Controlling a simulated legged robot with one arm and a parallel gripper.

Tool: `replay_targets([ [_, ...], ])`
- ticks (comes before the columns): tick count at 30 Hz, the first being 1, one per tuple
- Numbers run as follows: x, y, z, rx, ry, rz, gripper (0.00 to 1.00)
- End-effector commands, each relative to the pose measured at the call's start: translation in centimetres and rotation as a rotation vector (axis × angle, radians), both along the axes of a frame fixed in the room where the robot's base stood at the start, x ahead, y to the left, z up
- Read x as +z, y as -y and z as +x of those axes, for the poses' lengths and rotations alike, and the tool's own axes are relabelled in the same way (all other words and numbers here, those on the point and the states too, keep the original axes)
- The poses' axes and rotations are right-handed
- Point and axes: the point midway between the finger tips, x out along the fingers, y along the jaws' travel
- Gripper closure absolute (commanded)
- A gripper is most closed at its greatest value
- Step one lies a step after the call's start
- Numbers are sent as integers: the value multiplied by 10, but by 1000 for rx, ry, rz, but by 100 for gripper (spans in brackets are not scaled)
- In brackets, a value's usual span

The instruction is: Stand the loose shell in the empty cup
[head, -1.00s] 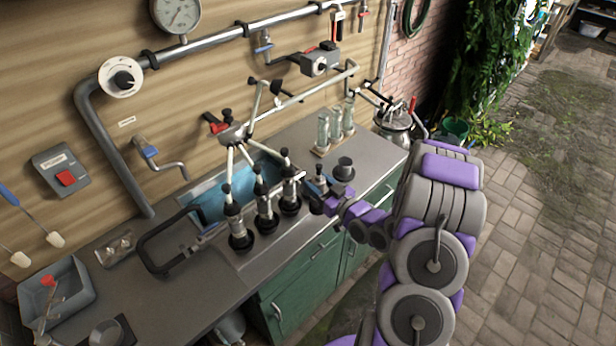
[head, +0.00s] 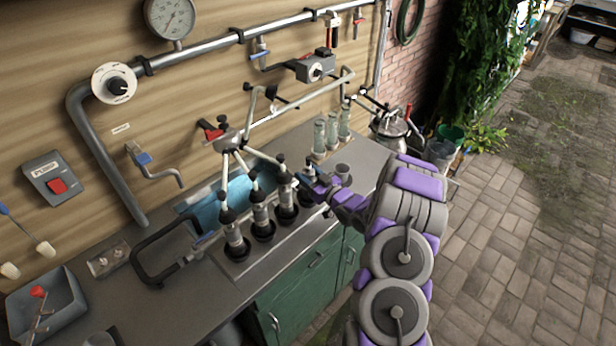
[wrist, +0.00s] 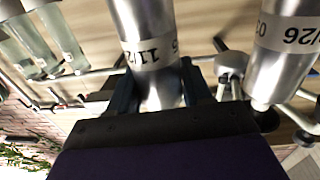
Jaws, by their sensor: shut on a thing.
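My gripper (head: 311,184) is shut on a silvery metal shell (wrist: 148,35), with its dark blue fingers on either side in the wrist view. The shell bears a label reading roughly "11/26". In the head view the held shell is small and mostly hidden by the gripper, to the right of a row of three metal shells (head: 259,213) standing in black cups. A neighbouring labelled shell (wrist: 285,50) stands close on the right in the wrist view.
Hoses link the standing shells to a claw piece (head: 228,138) behind them. Glass tubes (head: 331,132) stand behind the gripper. A small dark cup-shaped piece (head: 343,171) is just right of it. A black frame handle (head: 160,262) is left. The counter's front left (head: 190,290) is clear.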

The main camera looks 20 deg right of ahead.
Motion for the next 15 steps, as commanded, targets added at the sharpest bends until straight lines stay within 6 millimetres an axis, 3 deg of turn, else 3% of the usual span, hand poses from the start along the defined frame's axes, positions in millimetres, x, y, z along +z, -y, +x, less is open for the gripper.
replay_targets([
  [9,-2,-1,0,1,2,-1,100],
  [10,-2,-1,0,1,2,-1,48],
  [15,-2,0,0,1,2,-1,32],
])
